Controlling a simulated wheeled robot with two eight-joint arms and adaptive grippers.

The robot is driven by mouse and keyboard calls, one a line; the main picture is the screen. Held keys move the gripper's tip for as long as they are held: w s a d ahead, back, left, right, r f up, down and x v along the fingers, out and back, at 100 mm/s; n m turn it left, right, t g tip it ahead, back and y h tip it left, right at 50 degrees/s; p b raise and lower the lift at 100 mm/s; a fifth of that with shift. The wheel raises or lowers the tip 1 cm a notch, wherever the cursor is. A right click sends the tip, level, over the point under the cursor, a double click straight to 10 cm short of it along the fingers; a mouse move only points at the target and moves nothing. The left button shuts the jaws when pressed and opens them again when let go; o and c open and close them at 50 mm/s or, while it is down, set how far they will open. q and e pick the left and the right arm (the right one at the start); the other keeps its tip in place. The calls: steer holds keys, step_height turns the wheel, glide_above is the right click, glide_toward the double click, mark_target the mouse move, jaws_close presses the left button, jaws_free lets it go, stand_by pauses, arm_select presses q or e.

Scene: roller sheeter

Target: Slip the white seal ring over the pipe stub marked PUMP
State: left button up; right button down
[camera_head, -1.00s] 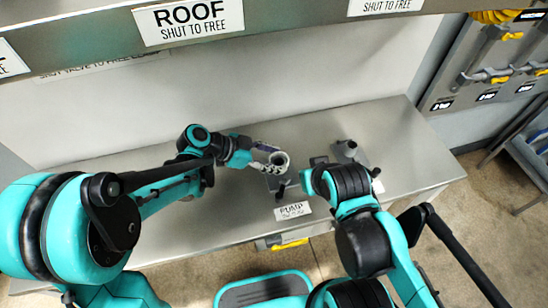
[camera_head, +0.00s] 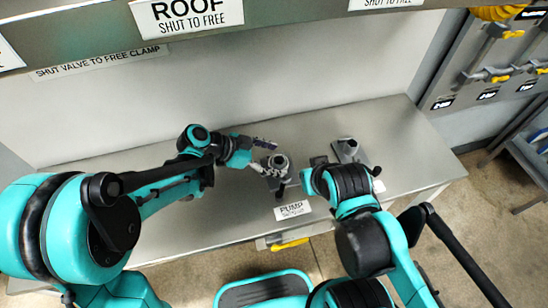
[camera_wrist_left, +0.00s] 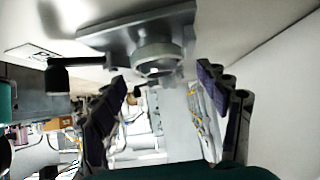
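The PUMP pipe stub (camera_head: 279,160) stands on its grey base behind the PUMP label (camera_head: 293,209). In the left wrist view the stub shows upside down, hanging from its base plate (camera_wrist_left: 140,27). A pale collar, which looks like the seal ring (camera_wrist_left: 158,52), is around the stub; its exact seating is hard to tell. My left gripper (camera_head: 265,155) is at the left of the stub. Its fingers are spread apart in the left wrist view (camera_wrist_left: 160,105), with nothing between the pads. My right arm is in the head view, but its gripper is hidden.
A second pipe stub (camera_head: 348,148) stands right of the first, close to my right arm. A black lever (camera_wrist_left: 75,65) sticks out beside the PUMP stub. A shelf with the ROOF label (camera_head: 188,20) hangs above. The bench (camera_head: 110,190) is clear at left.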

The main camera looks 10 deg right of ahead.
arm_select(q)
steer(key=v, duration=1.2)
stand_by(0.4)
